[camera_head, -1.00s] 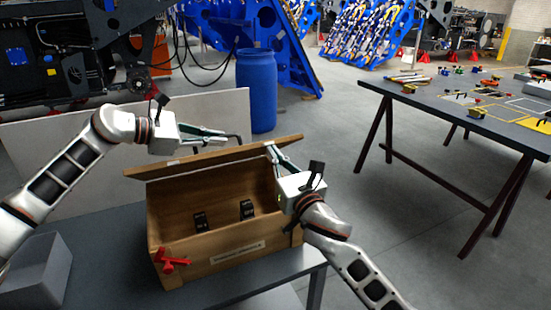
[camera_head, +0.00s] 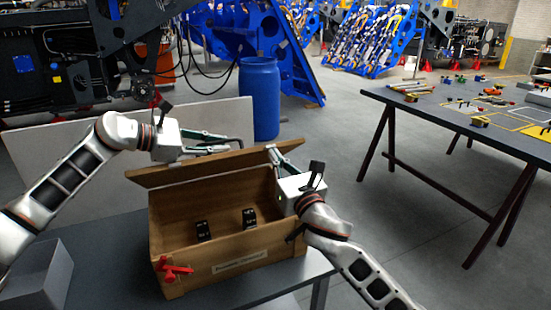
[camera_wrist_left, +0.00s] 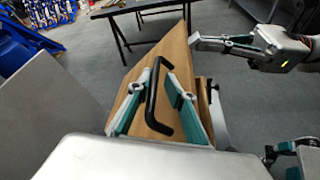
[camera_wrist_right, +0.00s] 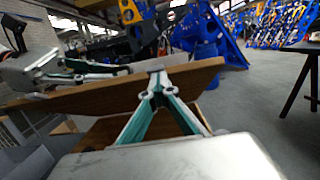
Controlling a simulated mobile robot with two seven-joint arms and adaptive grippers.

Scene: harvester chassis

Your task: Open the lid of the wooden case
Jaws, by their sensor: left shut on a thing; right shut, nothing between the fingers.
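The wooden case (camera_head: 215,268) stands on a grey table with its inside open to view. Its lid (camera_head: 225,161) is raised and tilted at the back; it also shows in the left wrist view (camera_wrist_left: 172,50) and right wrist view (camera_wrist_right: 105,92). My left gripper (camera_head: 226,143) is at the lid's outer side. In the left wrist view its fingers (camera_wrist_left: 157,84) are shut on the black lid handle (camera_wrist_left: 151,100). My right gripper (camera_head: 271,150) is shut and empty, its tips at the lid's edge near the right end. The right wrist view shows the closed tips (camera_wrist_right: 156,78) against the lid; exact contact is unclear.
Two black objects (camera_head: 203,230) (camera_head: 249,218) are inside the case. A red latch-like part (camera_head: 173,268) is on its front left. A grey box (camera_head: 38,275) is at the left. A pale panel (camera_head: 75,150) and blue barrel (camera_head: 259,98) stand behind.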

